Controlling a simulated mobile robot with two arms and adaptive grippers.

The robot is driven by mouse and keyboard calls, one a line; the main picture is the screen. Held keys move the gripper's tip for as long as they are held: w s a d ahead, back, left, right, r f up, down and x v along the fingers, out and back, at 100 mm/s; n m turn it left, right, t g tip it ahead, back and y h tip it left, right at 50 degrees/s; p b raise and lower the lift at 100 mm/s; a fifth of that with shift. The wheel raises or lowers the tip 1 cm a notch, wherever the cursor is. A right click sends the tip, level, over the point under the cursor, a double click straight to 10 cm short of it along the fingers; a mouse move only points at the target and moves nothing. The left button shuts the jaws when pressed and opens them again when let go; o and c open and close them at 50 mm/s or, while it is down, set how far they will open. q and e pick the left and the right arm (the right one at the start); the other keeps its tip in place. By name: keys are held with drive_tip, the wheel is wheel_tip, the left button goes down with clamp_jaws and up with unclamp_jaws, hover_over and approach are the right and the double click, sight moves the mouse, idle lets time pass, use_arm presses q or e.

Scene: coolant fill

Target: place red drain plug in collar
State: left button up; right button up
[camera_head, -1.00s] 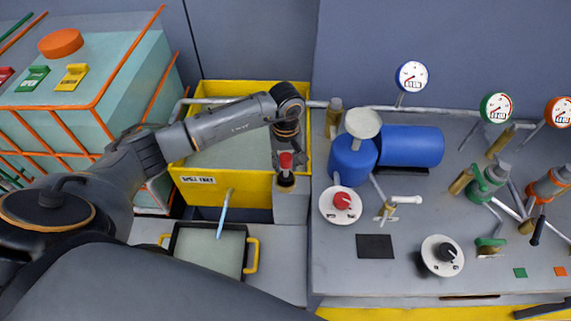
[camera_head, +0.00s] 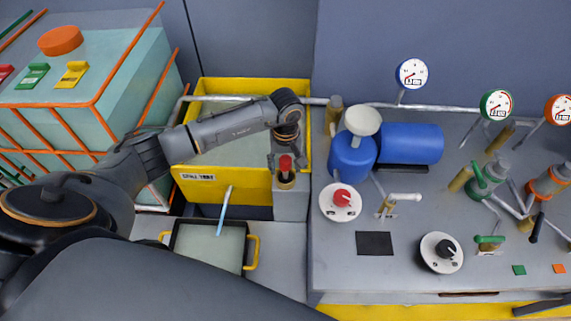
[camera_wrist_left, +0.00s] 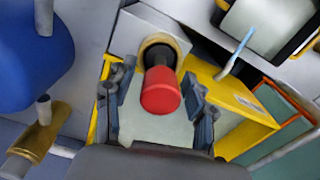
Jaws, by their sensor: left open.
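The red drain plug (camera_head: 286,163) stands at the brass collar (camera_head: 285,183), on a grey block in front of the yellow bin. In the left wrist view, the plug's red head (camera_wrist_left: 161,96) faces me and its dark shank reaches into the collar's ring (camera_wrist_left: 153,44). How deep it sits is hard to tell. My left gripper (camera_head: 286,158) is open, with one finger on each side of the red head. The wrist view shows gaps between the head and both fingers of the left gripper (camera_wrist_left: 160,92). My right gripper is not in view.
The yellow bin (camera_head: 235,187) lies around and behind the gripper. A black tray with yellow handles (camera_head: 253,252) sits in front, with a light-blue tube above it. A blue tank with a white funnel (camera_head: 363,121) and a red-knobbed dial (camera_head: 342,203) stand to the right.

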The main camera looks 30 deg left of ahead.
use_arm(q)
drive_tip(key=shift+r, duration=0.25)
wheel_tip(320, 180, up, 10)
drive_tip(key=b, duration=0.3)
drive_tip(key=shift+r, duration=0.85)
